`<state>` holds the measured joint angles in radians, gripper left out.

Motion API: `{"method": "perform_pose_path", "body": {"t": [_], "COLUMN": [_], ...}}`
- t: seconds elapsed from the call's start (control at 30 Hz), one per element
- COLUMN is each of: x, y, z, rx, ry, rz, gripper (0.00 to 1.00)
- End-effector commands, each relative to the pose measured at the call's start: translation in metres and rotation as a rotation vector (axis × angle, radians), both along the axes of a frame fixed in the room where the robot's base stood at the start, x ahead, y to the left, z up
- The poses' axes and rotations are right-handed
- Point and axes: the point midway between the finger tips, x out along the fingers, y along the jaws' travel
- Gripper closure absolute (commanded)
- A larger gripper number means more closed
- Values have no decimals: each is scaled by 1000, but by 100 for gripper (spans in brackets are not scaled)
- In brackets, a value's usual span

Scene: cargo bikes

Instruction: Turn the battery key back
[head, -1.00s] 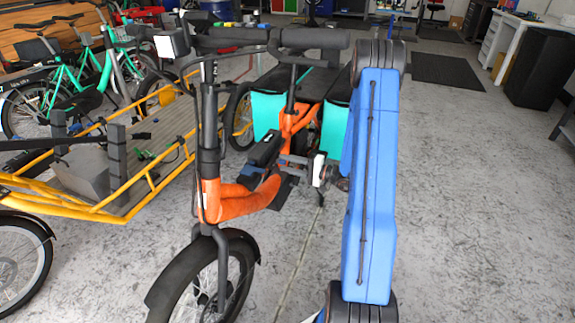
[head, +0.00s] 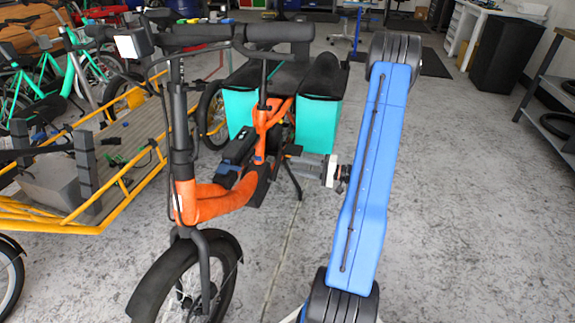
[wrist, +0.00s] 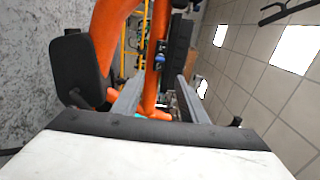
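The orange cargo bike (head: 215,203) stands upright in front of me. Its black battery (head: 238,148) sits on the frame, and it also shows in the wrist view (wrist: 179,42). A small blue part, probably the battery key (wrist: 160,57), shows beside the battery in the wrist view; its turn angle is too small to tell. My gripper (head: 288,152) is right of the battery, apart from it. In the wrist view my gripper (wrist: 158,88) has its two grey fingers apart with nothing held between them, and the blue part lies beyond the tips.
Teal panniers (head: 318,122) hang at the bike's rear, behind my gripper. A yellow-framed cargo bike (head: 120,190) stands close on the left. A dark shelf (head: 550,110) stands at the right edge. The grey floor to the right of my arm is clear.

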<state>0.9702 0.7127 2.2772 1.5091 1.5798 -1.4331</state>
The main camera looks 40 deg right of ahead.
Motion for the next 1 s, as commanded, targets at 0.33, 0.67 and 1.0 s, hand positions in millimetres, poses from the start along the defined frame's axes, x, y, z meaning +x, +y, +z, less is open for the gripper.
{"method": "perform_pose_path", "body": {"t": [0.33, 0.67, 1.0], "x": [-19, -19, -18], "y": [-15, -15, -6], "z": [0, 0, 7], "rx": [-1, -1, -7], "ry": [1, 1, 9], "rz": [-1, 0, 27], "gripper": [61, 61, 61]}}
